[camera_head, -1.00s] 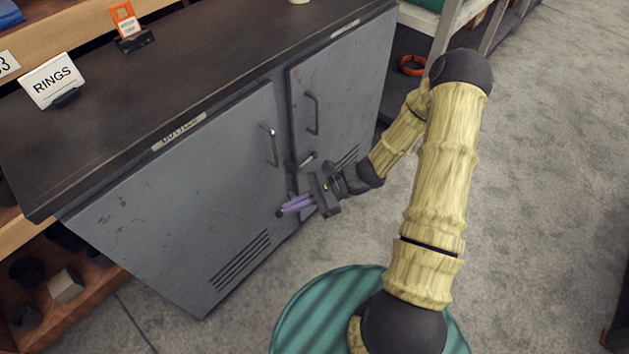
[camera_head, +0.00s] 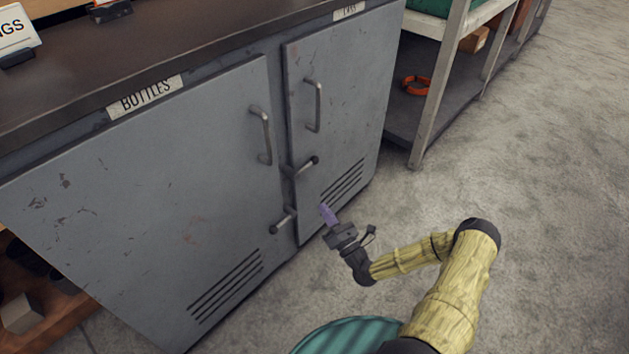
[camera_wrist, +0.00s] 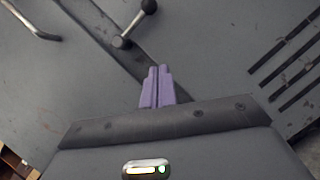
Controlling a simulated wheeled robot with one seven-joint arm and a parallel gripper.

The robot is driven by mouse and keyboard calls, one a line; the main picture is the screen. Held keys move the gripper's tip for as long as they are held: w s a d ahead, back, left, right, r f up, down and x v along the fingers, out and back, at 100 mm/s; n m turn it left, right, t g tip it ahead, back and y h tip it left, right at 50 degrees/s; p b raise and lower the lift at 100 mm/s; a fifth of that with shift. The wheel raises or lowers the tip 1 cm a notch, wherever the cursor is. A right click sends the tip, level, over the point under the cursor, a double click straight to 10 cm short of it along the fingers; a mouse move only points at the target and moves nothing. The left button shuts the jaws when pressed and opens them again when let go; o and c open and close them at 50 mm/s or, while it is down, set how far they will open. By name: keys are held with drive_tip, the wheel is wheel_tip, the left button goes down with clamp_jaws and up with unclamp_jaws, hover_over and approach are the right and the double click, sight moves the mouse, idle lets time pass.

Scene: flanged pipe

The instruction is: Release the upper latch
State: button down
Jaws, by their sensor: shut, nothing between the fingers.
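The upper latch (camera_head: 301,167) is a short grey bar with a dark ball knob at the seam between the two grey cabinet doors. Its bar points right and slightly up in the head view. It also shows in the wrist view (camera_wrist: 135,25), above and left of my fingertips. The lower latch (camera_head: 284,220) is a similar bar below it, with its knob down and left. My gripper (camera_head: 326,210) has purple fingers, shut and empty, in front of the narrower right door. It is below and right of the upper latch, apart from it. The fingers show in the wrist view (camera_wrist: 157,72).
The left door (camera_head: 150,210) and right door (camera_head: 345,120) have bar handles (camera_head: 261,135) (camera_head: 313,106) and vent slots. A shelf unit (camera_head: 435,105) stands to the right, with an orange ring (camera_head: 415,85) on its lower shelf. The floor at right is clear.

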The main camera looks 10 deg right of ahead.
sight(302, 177)
drive_tip(key=shift+w+a+r, duration=0.1)
drive_tip(key=b+x, duration=0.5)
drive_tip(key=x, duration=0.5)
drive_tip(key=d+r, duration=0.1)
drive_tip(key=d+r+b, duration=0.1)
drive_tip(key=r, duration=0.1)
drive_tip(key=shift+w+d+r, duration=0.1)
drive_tip(key=shift+w+d, duration=0.05)
drive_tip(key=shift+w, duration=0.05)
drive_tip(key=shift+d, duration=0.15)
